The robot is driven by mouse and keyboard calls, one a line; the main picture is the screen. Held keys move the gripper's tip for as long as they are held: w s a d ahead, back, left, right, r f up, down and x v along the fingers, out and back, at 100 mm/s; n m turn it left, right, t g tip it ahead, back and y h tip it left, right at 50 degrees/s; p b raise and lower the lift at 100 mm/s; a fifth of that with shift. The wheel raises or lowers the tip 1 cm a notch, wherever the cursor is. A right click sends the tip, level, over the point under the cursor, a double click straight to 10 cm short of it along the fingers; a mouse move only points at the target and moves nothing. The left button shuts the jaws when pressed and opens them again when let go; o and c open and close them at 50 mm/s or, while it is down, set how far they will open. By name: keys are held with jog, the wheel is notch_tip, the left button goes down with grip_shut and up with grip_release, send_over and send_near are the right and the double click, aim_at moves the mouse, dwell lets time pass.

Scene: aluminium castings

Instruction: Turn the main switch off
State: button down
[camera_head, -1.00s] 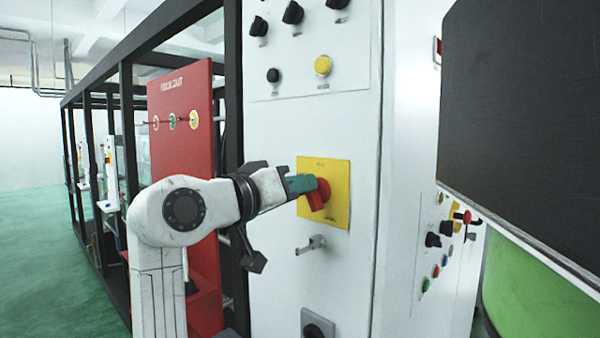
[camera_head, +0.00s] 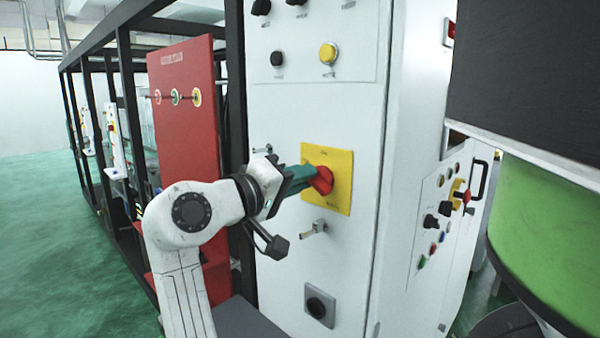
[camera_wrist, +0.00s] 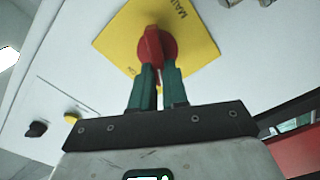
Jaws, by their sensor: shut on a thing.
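The main switch is a red rotary handle (camera_head: 321,180) on a yellow plate (camera_head: 338,199) fixed to the white cabinet front. My gripper (camera_head: 308,176) has green fingers and reaches the handle from the left. In the wrist view my gripper (camera_wrist: 158,72) has one finger on each side of the red handle (camera_wrist: 152,46), shut on its grip. The wrist view also shows the yellow plate (camera_wrist: 118,40) with part of the word "MAIN". The fingers hide part of the handle, and I cannot read which position it points to.
Below the plate a small metal latch (camera_head: 313,229) sticks out, and a grey socket (camera_head: 320,306) sits lower. Black knobs and a yellow button (camera_head: 328,53) are above. A red panel (camera_head: 184,120) stands left, close behind my arm.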

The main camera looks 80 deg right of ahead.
jog(key=shift+w, duration=0.1)
jog(key=c, duration=1.1)
grip_release()
jog(key=shift+c, duration=0.2)
jog(key=b+v, duration=0.2)
jog(key=v, duration=0.8)
jog(key=shift+a, duration=0.35)
jog(key=shift+w, duration=0.15)
